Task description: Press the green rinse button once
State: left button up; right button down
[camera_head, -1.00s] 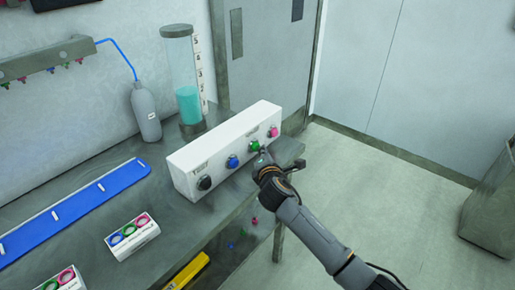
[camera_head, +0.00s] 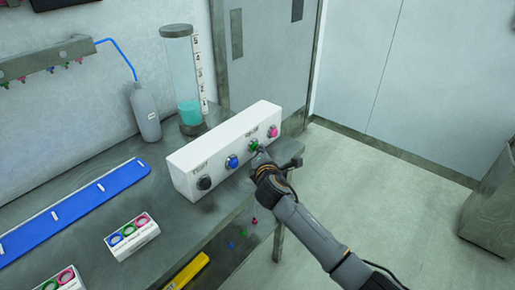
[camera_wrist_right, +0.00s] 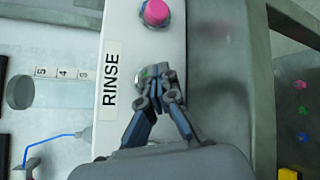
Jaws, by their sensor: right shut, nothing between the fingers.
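The white control box (camera_head: 217,154) stands on the bench with a row of knobs on its front. The green rinse button (camera_head: 254,145) sits between the blue button and the pink one. My right gripper (camera_head: 258,157) is shut and empty, with its fingertips right at the green button. In the right wrist view the shut fingertips (camera_wrist_right: 154,76) cover most of the button beside the RINSE label (camera_wrist_right: 111,80); a little green shows. Contact looks likely, but how far the button is pressed cannot be told. My left gripper is not in view.
The pink button (camera_head: 272,131), blue button (camera_head: 232,162) and black knob (camera_head: 204,182) are close by. Behind the box stand a clear cylinder (camera_head: 181,72) with teal liquid and a grey bottle (camera_head: 145,112). Open floor lies to the right.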

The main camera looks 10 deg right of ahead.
jog(key=shift+s+d+p, duration=0.4)
jog(key=shift+s+p, duration=0.15)
jog(key=shift+p, duration=0.15)
jog(key=shift+s+d, duration=0.15)
jog(key=shift+s, duration=0.05)
jog(key=s+d+p, duration=0.1)
jog(key=s, duration=0.1)
jog(key=s+d+p, duration=0.2)
dwell(0.9)
